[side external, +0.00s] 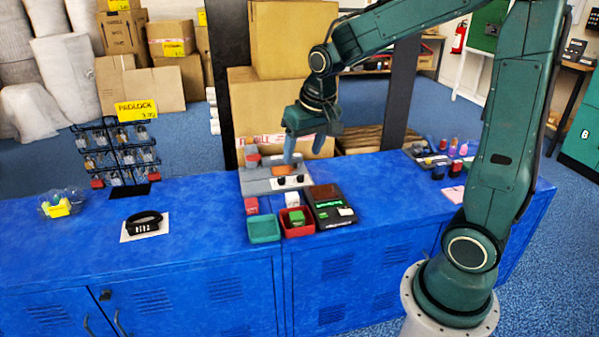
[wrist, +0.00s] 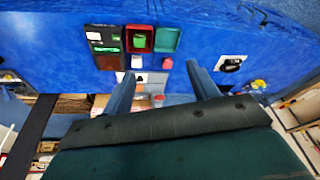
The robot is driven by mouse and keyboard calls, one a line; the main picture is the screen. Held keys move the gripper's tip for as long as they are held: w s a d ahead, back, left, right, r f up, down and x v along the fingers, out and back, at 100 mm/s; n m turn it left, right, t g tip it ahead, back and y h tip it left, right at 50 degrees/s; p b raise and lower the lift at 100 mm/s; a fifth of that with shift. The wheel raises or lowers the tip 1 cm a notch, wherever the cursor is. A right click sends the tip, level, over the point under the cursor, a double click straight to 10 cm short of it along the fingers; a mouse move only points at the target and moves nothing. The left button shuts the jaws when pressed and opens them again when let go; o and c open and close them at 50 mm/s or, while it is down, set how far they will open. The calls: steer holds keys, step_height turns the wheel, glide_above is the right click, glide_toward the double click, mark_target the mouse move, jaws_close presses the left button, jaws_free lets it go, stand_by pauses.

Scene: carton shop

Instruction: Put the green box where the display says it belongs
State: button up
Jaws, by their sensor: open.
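The green box (side external: 297,216) sits inside the red tray (side external: 285,231), and it also shows in the wrist view (wrist: 139,41). An empty green tray (side external: 264,229) stands beside the red one, on its left in the side view. A dark display unit (side external: 328,205) stands right of the red tray with a lit green line; I cannot read its text. My gripper (side external: 304,152) is open and empty, above and behind the trays, over the grey fixture. Its two fingers (wrist: 161,73) are spread apart in the wrist view. It touches no box.
A white box (side external: 291,200) and a red box (side external: 251,206) stand just behind the trays. The grey fixture (side external: 262,185) is behind them. A black ring on a white card (side external: 143,224) and a padlock rack (side external: 117,155) are to the left. The blue counter between is clear.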

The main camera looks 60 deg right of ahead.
steer(key=s+a+r+n+t, duration=0.1)
steer(key=s+a+r+n, duration=0.1)
steer(key=s, duration=0.7)
steer(key=s+a+r+n+t+y, duration=0.1)
steer(key=s+a+r+n, duration=0.1)
steer(key=s+a+r, duration=0.2)
steer(key=s+a, duration=0.2)
steer(key=s, duration=0.2)
steer(key=shift+s+n, duration=0.4)
